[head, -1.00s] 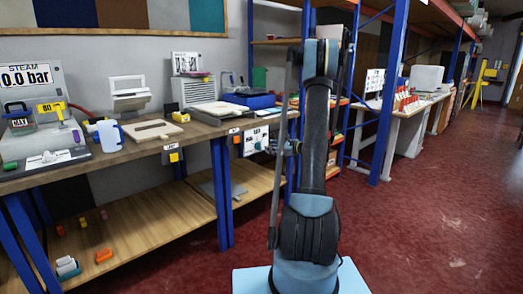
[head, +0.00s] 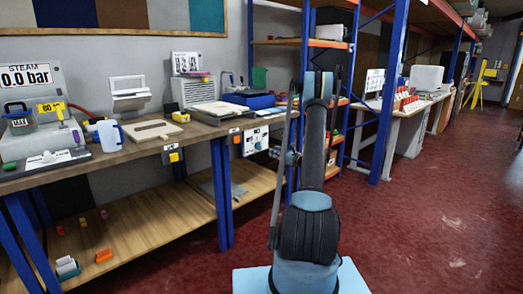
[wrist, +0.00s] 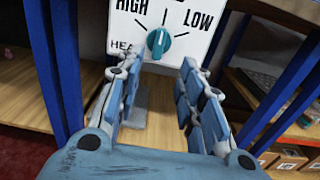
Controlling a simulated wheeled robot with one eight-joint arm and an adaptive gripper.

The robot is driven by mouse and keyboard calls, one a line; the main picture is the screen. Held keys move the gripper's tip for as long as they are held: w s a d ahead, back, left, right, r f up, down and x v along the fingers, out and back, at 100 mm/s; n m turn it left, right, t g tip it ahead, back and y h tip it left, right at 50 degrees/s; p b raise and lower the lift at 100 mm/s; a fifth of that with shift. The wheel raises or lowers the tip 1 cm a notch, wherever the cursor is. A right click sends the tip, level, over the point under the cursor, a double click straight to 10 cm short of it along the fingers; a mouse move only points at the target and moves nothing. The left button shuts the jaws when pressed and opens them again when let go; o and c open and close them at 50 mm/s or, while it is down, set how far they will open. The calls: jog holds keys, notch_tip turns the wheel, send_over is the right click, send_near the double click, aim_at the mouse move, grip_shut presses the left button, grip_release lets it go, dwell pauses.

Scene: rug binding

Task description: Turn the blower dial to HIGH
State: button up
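A white control panel (wrist: 190,50) hangs below the workbench edge; it also shows in the head view (head: 262,150). In the wrist view it carries a teal dial (wrist: 159,43) with a pale pointer mark that appears to point roughly upward, between HIGH at left and LOW at right. A label starting "HEA" is partly readable below left of the dial. I cannot read a blower label. My gripper (wrist: 163,68) is open and empty, its two blue fingers spread below the dial and apparently short of it. In the head view my arm hides most of the gripper.
The workbench (head: 145,150) holds a steam unit (head: 35,90), a jug (head: 109,135) and a blue case (head: 248,99). Blue posts (wrist: 62,60) stand on both sides of the panel in the wrist view. Red floor (head: 430,220) at right is clear.

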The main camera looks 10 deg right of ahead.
aim_at(259, 146)
jog(key=x, duration=1.2)
jog(key=shift+a, duration=0.15)
jog(key=shift+w, duration=0.15)
grip_shut()
